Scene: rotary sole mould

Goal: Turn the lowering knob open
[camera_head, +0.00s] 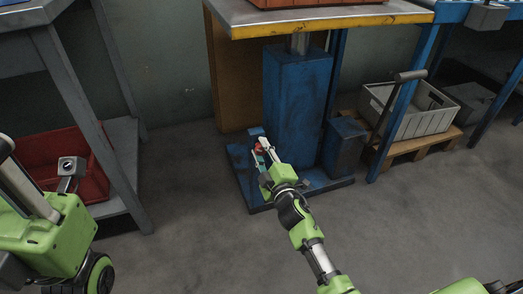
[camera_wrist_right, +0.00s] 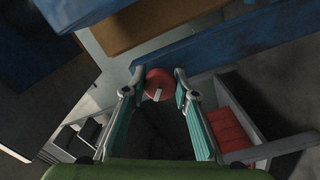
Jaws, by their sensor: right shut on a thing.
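The lowering knob is a small red round knob (camera_wrist_right: 158,82) with a pale mark on its face, in the upper middle of the right wrist view. In the head view it shows as a red spot (camera_head: 260,148) low on the blue lift table's base, left of the blue column (camera_head: 297,105). My right gripper (camera_head: 266,153) reaches down to it. In the right wrist view the two fingertips (camera_wrist_right: 161,84) are on either side of the knob, shut on it. Part of the knob is hidden by the fingers in the head view.
A blue base plate (camera_head: 341,183) lies under the column, with a blue box (camera_head: 344,146) to the right. A grey crate (camera_head: 421,118) stands on a wooden pallet (camera_head: 403,150). A red bin (camera_head: 62,172) is on the left bench's shelf. The floor in front is clear.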

